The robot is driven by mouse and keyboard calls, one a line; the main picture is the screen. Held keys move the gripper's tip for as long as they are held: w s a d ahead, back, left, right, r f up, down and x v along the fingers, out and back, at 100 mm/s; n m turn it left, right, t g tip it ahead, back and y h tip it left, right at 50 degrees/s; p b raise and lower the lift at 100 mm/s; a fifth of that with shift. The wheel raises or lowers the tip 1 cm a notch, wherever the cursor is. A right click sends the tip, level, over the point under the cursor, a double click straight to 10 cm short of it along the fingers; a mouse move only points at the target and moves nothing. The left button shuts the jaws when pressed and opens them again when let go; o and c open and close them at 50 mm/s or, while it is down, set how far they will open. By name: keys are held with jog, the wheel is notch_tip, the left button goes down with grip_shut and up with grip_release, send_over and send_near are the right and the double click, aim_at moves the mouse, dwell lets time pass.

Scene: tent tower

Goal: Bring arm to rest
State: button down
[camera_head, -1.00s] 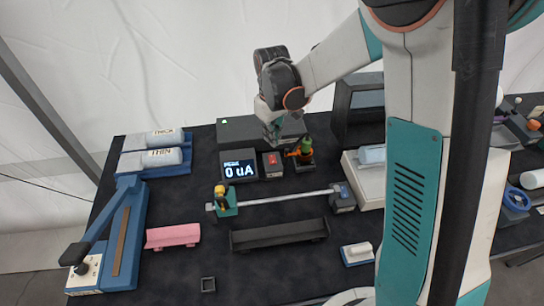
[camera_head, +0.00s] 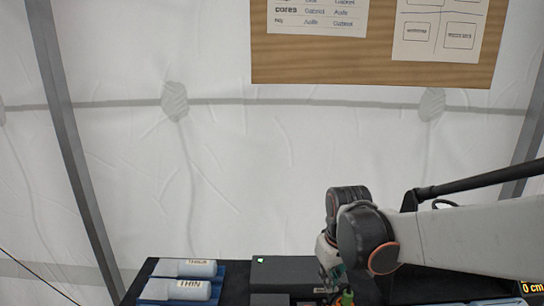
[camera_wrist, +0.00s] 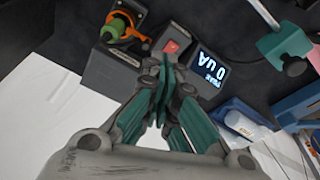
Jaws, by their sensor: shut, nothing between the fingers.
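My gripper (camera_wrist: 162,90) shows in the wrist view with its teal-padded fingers together and nothing between them. It hangs above the bench, close to a small box with a red button (camera_wrist: 172,47) and a meter whose display (camera_wrist: 211,66) reads 0 uA. In the head view my wrist and arm come in from the right, and the fingertips are cut off or hidden at the bottom edge.
A dark box with a green and orange fitting (camera_wrist: 121,28) stands beside the red-button box. Rolls marked THIN (camera_head: 190,290) lie on a blue holder at the bench's back left. A notice board (camera_head: 380,45) hangs on the white tent wall. The space above the bench is clear.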

jog(key=s+d+r+m+t+b, duration=0.1)
jog(key=s+d+m+t+b, duration=0.1)
jog(key=s, duration=0.6)
jog(key=s+d+r+m+t+b, duration=0.1)
jog(key=s+d+m+t+b, duration=0.1)
jog(key=s, duration=0.6)
jog(key=shift+s+d+r+t, duration=0.3)
jog(key=shift+s+d+t, duration=0.15)
jog(key=shift+d, duration=0.55)
jog(key=shift+w, duration=0.1)
jog(key=w+a+f+g+p, duration=0.1)
jog(key=w+a, duration=0.3)
jog(key=w, duration=0.5)
jog(key=w+a+f+g+p, duration=0.1)
jog(key=w+a+g+p, duration=0.2)
jog(key=w, duration=0.6)
jog(key=shift+a+f+p, duration=0.4)
jog(key=shift+a+p, duration=0.15)
jog(key=shift+a, duration=0.65)
